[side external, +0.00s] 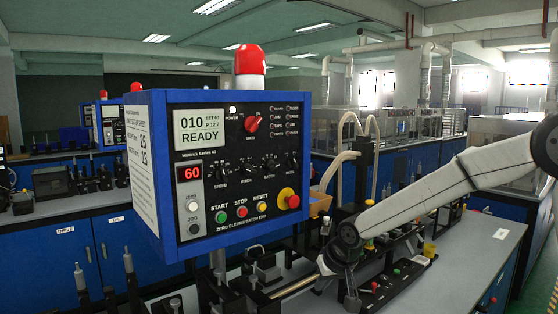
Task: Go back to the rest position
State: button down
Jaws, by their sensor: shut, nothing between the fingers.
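My arm reaches in from the right. My gripper (351,299) is at its lower end, pointing down over the cluttered bench fixtures near the bottom centre. It looks small and dark against the parts behind it. Its fingers are shut with nothing held. I cannot tell whether the tips touch anything below. A blue control box (160,180) with a black front panel stands left of the gripper, apart from it. Its display reads "010 READY" and a red number shows 60.
A grey bench top (455,262) lies bare to the right, under my arm. Dark fixtures with red and green knobs (397,272) crowd around the gripper. A tall black post (366,165) with pale hoses stands behind. A red lamp (250,60) tops the control box.

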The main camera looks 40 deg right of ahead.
jog(key=s+f+n+g, duration=0.1)
jog(key=s+f, duration=0.3)
jog(key=s, duration=0.4)
jog(key=s+a+f+n+g, duration=0.1)
jog(key=s+f+n+g, duration=0.1)
jog(key=s, duration=0.7)
notch_tip(320, 180, down, 2)
jog(key=shift+s+f+n, duration=0.15)
jog(key=shift+f+n, duration=0.05)
jog(key=shift+n, duration=0.3)
